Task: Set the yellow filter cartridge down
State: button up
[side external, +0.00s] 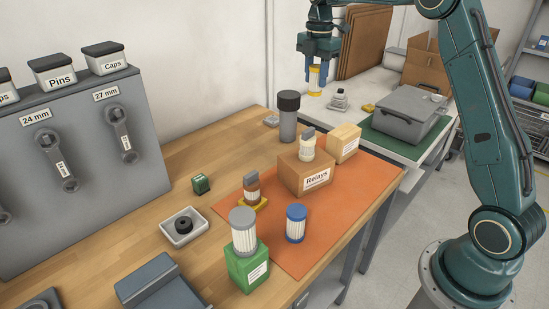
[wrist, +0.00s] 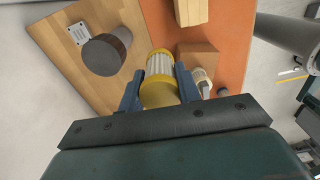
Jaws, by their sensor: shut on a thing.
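My gripper (side external: 317,64) is shut on the yellow filter cartridge (side external: 315,82), which has yellow ends and a pale pleated body. The cartridge hangs upright in the air, with nothing touching its underside in the side view. In the wrist view the cartridge (wrist: 160,67) sits between my two blue fingers (wrist: 159,88). Below it the wrist view shows the wooden bench (wrist: 62,30) and the orange mat (wrist: 158,14).
A dark-capped grey cylinder (side external: 288,118) stands on the bench. Blue (side external: 296,224) and grey-topped (side external: 243,232) cartridges stand nearer. The mat's right front is clear.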

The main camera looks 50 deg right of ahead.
jog(key=shift+s+a+r, duration=0.15)
jog(key=shift+s, duration=0.25)
jog(key=shift+s+a+r, duration=0.1)
jog(key=shift+s+r, duration=0.05)
jog(key=shift+s, duration=0.25)
jog(key=s+a, duration=0.2)
jog(key=s, duration=0.6)
jog(key=s+a, duration=0.3)
jog(key=s, duration=0.5)
jog(key=shift+s+a+f+n, duration=0.15)
jog(key=shift+s+a+n, duration=0.05)
jog(key=shift+a+n, duration=0.1)
notch_tip(320, 180, down, 16)
jog(key=shift+f, duration=2)
jog(key=shift+f, duration=0.15)
